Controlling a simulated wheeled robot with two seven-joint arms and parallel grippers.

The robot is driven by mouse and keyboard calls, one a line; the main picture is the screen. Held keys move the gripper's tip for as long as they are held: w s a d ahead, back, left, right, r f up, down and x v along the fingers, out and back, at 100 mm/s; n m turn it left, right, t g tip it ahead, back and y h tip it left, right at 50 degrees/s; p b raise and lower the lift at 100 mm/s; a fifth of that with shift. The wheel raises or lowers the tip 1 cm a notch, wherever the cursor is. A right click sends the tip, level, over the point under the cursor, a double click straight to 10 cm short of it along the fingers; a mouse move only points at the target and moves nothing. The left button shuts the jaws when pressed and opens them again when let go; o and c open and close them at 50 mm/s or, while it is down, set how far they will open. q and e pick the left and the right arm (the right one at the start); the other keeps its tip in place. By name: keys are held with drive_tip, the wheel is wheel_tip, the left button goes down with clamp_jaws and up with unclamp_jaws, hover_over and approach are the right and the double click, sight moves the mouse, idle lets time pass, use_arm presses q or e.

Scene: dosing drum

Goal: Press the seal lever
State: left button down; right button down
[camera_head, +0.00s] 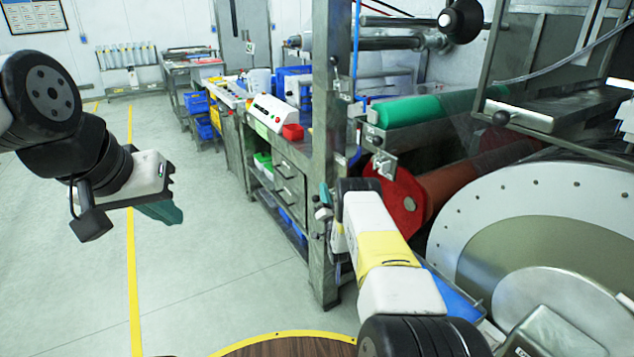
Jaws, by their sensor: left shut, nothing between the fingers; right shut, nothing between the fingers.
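I cannot tell for sure which part is the seal lever. A black-knobbed metal fitting (380,150) sits beside the steel post (326,120), and another black knob (501,117) is on the machine frame at the right. My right gripper (325,194) is at the post's lower part, mostly hidden behind its own wrist; a bit of teal finger shows, and whether it touches anything is unclear. My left gripper (162,211) is shut and empty, held over open floor at the left, its teal fingers angled down.
A steel bench (288,165) carries a white device (273,114) with a red block (293,132). Green (410,110) and red (460,185) rollers and a large round metal drum (475,215) stand at the right. The floor at the left is clear.

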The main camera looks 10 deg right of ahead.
drive_tip(key=shift+s+a+f+n+y, duration=0.1)
drive_tip(key=shift+a+f+n+y, duration=0.15)
drive_tip(key=shift+f+n+y, duration=0.6)
drive_tip(key=shift+s+a+f+n+y, duration=0.1)
drive_tip(key=shift+a+f+n+y, duration=0.25)
drive_tip(key=shift+n, duration=0.85)
drive_tip(key=shift+s+a+f+n+y, duration=0.15)
drive_tip(key=shift+f+n+y, duration=0.45)
drive_tip(key=shift+n, duration=0.45)
drive_tip(key=shift+f, duration=0.1)
